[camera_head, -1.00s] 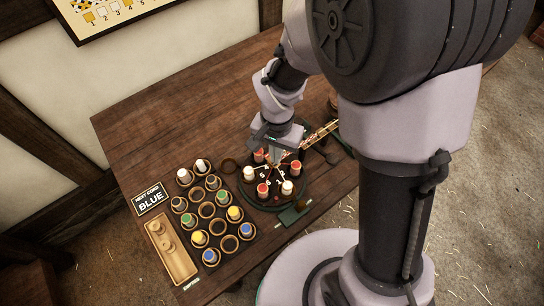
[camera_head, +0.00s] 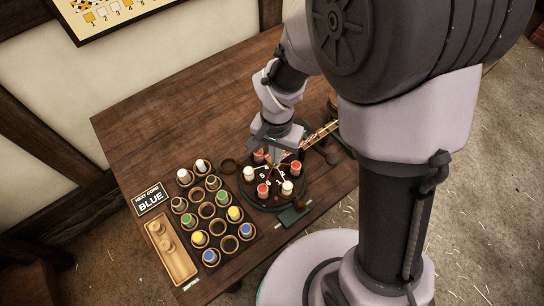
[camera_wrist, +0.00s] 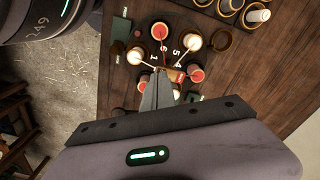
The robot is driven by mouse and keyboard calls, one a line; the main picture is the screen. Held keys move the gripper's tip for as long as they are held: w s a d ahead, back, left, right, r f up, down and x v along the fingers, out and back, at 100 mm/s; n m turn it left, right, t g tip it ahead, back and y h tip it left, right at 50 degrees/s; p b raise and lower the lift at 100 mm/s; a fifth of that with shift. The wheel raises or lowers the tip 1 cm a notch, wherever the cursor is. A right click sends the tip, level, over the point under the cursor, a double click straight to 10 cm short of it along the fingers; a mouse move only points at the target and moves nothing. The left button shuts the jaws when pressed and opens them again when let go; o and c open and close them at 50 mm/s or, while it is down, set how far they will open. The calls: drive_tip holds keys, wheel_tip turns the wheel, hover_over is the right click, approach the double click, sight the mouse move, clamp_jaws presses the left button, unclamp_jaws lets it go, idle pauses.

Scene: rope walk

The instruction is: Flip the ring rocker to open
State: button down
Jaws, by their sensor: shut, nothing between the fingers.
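A round dark braiding disc (camera_head: 262,203) on the table carries several red-topped and white-topped bobbins, with cords running to its middle. My gripper (camera_head: 273,158) is shut and empty, pointing down over the disc's far side. In the wrist view my gripper (camera_wrist: 160,76) has its fingertips over the disc among the bobbins. A small red part (camera_wrist: 176,75) with pale marks lies just right of the fingertips. I cannot tell for sure whether it is the ring rocker, its position, or whether the fingers touch it.
A rack (camera_head: 216,211) of round cups with coloured bobbins stands left of the disc. A wooden tray (camera_head: 177,262) and a sign (camera_head: 150,199) reading "NEXT CORD BLUE" lie further left. A green plate (camera_head: 291,214) sits at the table's front edge. The table's back left is clear.

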drive_tip(key=shift+f+b, duration=0.95)
drive_tip(key=shift+f, duration=0.1)
idle(0.4)
drive_tip(key=shift+r, duration=0.1)
wheel_tip(320, 180, up, 8)
drive_tip(key=p, duration=0.6)
drive_tip(key=s+d+r+t+y+b, duration=0.2)
drive_tip(key=s+d+r+t+b, duration=0.3)
drive_tip(key=s+r+b, duration=0.5)
drive_tip(key=shift+s+d+n+t, duration=0.4)
drive_tip(key=shift+s+d, duration=0.3)
drive_tip(key=shift+d, duration=0.2)
